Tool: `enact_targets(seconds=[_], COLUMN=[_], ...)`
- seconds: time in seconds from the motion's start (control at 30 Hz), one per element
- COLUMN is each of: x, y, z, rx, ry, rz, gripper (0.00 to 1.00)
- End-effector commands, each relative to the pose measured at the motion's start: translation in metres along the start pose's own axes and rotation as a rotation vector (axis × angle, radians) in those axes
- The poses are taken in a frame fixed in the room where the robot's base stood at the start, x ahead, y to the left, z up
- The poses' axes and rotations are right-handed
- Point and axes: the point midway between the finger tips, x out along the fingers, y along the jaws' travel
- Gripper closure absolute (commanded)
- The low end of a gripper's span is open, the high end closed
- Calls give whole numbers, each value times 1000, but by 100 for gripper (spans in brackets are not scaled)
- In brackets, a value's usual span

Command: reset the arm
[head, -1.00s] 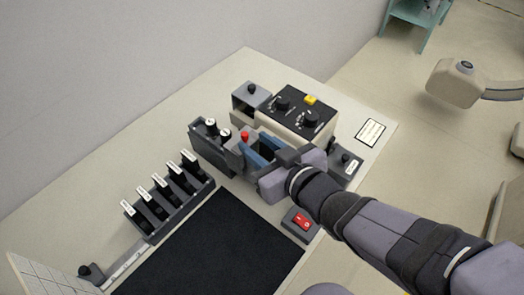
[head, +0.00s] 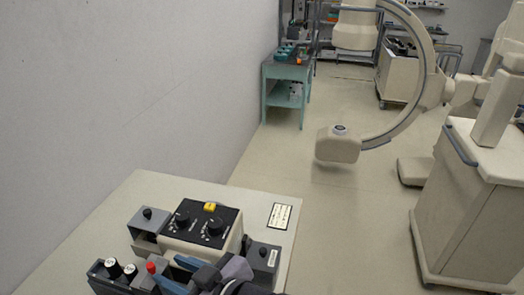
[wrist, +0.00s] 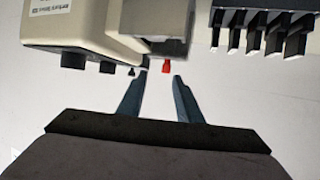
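My gripper (wrist: 161,76) has two blue fingers, which stand apart with nothing between them in the wrist view. It also shows at the bottom of the head view (head: 184,274), where its lower part is cut off by the frame edge. A small red knob (wrist: 166,67) shows just beyond the gap between the fingertips in the wrist view. The same red knob (head: 151,267) is left of the fingers in the head view. I cannot tell how far the fingertips are from it.
A beige control box (head: 178,246) with black dials and a yellow button stands on the table (head: 135,192). A grey wall is left. Open floor (head: 270,165) and a C-shaped machine (head: 338,147) lie beyond.

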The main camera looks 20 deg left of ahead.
Motion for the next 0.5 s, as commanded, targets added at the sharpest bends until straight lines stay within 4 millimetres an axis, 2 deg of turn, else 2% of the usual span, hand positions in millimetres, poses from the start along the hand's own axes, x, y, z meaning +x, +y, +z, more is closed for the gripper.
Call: enact_targets(seconds=[0.17,0.33,0.4,0.47,0.5], x=[-12,-41,-57,-71,-83], y=[57,138,170,193,206], z=[-3,3,21,47,66], rx=[6,22,49,96,133], ry=[-46,-129,-184,-249,-297], rz=[120,296,378,448,494], gripper=[68,68,68,68,68])
